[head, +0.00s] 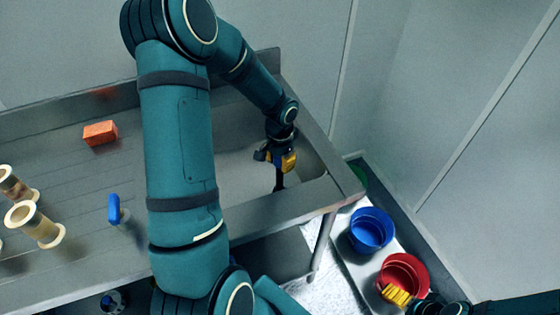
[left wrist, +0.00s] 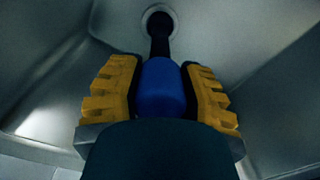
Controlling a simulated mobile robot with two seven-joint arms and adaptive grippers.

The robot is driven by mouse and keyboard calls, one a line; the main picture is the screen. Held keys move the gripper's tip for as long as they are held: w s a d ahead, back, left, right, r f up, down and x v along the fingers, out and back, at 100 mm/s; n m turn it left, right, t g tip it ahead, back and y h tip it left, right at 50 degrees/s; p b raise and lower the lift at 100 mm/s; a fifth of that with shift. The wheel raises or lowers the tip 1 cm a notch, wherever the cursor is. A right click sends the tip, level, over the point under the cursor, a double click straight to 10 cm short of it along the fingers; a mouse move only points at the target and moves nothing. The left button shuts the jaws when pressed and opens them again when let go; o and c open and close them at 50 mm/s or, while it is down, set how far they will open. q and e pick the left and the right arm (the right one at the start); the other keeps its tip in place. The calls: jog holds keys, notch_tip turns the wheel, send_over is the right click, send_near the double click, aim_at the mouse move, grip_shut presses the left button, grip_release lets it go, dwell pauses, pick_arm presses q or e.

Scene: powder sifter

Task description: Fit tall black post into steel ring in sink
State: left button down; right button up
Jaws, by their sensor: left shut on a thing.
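The tall black post (head: 279,180) hangs below my left gripper (head: 280,158) over the sink basin at the right end of the steel counter. In the left wrist view, my left gripper (left wrist: 162,92) is shut on the post's blue upper part (left wrist: 161,88). The black shaft (left wrist: 158,45) points away toward the pale steel ring (left wrist: 144,14) in the sink floor. The shaft's far end overlaps the ring's opening; I cannot tell whether it is inside or above it.
The sink's walls (head: 235,165) close in around my left gripper. An orange block (head: 100,133), a blue-handled thing (head: 114,209) and cream flanged spools (head: 38,224) stand on the counter. A blue bucket (head: 371,230) and red bucket (head: 404,272) stand lower, at right.

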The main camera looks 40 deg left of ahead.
pick_arm(q)
jog(key=c, duration=0.6)
grip_release()
jog(key=shift+f, duration=0.1)
notch_tip(320, 180, up, 12)
jog(key=p, duration=0.3)
